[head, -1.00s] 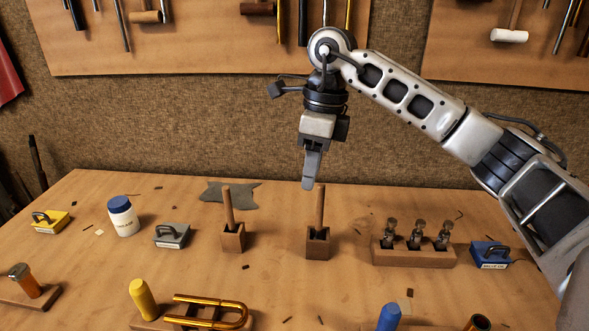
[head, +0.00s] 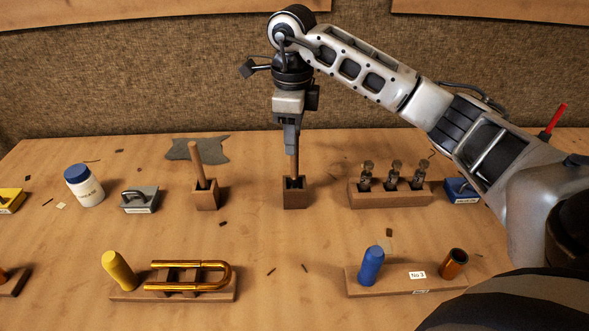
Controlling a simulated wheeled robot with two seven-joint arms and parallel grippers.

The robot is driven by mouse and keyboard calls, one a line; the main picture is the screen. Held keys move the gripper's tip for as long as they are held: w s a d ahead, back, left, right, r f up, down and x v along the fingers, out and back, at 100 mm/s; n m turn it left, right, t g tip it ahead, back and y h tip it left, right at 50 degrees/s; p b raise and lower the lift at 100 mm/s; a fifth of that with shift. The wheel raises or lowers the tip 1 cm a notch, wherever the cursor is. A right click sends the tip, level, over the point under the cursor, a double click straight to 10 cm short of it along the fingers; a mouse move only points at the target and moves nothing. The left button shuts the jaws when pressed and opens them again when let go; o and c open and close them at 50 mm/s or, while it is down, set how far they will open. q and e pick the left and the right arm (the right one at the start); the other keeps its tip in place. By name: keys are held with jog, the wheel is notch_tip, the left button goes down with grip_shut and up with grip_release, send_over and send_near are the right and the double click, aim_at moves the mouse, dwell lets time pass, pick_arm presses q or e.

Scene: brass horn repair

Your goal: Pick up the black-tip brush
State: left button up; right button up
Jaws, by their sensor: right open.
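My right gripper (head: 291,148) points straight down over the middle wooden block (head: 295,198). It is open, and its fingers overlap the upper part of the wooden-handled brush (head: 295,168) standing upright in that block. I cannot tell whether the handle is between the fingers or just behind them. A second wooden handle (head: 197,165) leans slightly in another block (head: 206,197) to the left. The lower ends of both handles are down in their blocks, so no black tip shows clearly. My left gripper is not in view.
A rack with several small metal parts (head: 390,194) stands right of the middle block, with a blue box (head: 461,190) beyond. A grey box (head: 140,201) and white jar (head: 84,186) stand left. In front are a brass slide (head: 190,275) and a blue plug (head: 371,266).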

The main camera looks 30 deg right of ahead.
jog(key=p, duration=0.1)
send_over(294, 178)
jog(key=f, duration=0.5)
jog(key=shift+w+d+f, duration=0.1)
jog(key=shift+w+d, duration=0.15)
jog(key=shift+w, duration=0.05)
jog(key=shift+c, duration=0.3)
grip_shut()
